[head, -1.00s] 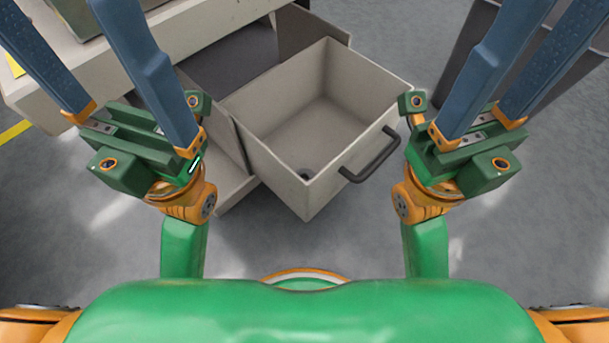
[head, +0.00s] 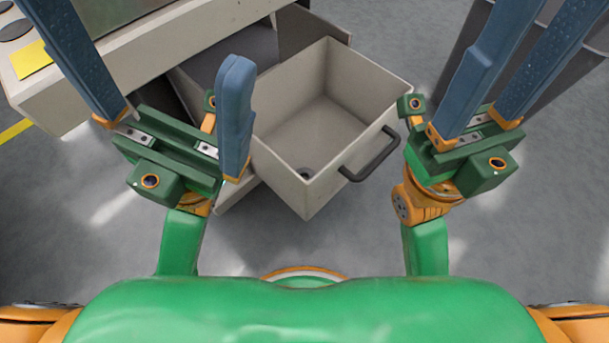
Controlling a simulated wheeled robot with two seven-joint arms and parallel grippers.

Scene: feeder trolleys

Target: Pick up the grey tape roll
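The open drawer (head: 285,170) is a light grey box with a dark handle, pulled out from the trolley. A small dark grey round thing (head: 307,172) lies on its floor in the near corner, partly hidden by the drawer's wall. It may be the grey tape roll, but I cannot tell for sure. My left gripper (head: 140,50) is open and empty, its right finger upright beside the drawer's left wall. My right gripper (head: 522,50) is open and empty to the right of the drawer handle. Its fingertips are out of frame.
The trolley top (head: 165,40) at upper left carries a yellow patch (head: 30,60), dark discs (head: 14,29) and a dark panel. A dark grey bin-like object (head: 560,75) stands behind my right gripper. Grey floor around the drawer is clear.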

